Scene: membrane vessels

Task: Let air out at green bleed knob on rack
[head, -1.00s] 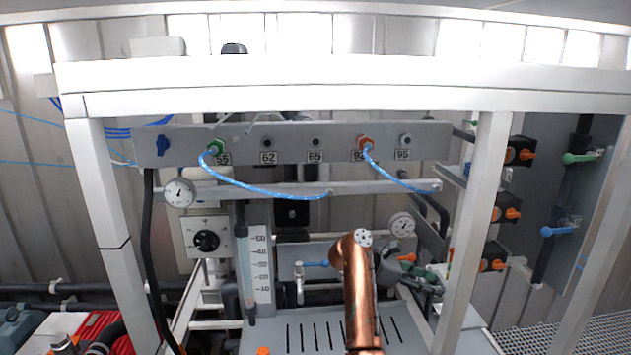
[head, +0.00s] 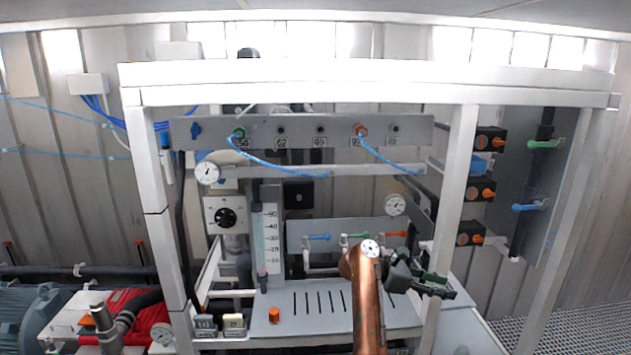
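The rack (head: 152,180) is a white frame with a grey panel strip (head: 300,133) across its upper part. A green fitting (head: 240,132) sits at the left of that strip, with a blue tube on it. A small green handle (head: 357,236) shows lower, between a blue and an orange one. My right gripper (head: 432,284) is dark, at the end of my copper-coloured arm, in front of the rack's lower right part. It appears apart from the green fitting. Its fingers are too small and dark to read. My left gripper is out of view.
A green lever (head: 546,144) and a blue lever (head: 530,207) are on the right side panel. White posts (head: 455,200) stand close to my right gripper. A slotted grey shelf (head: 300,322) lies below. Red and grey machinery (head: 130,305) stands lower left.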

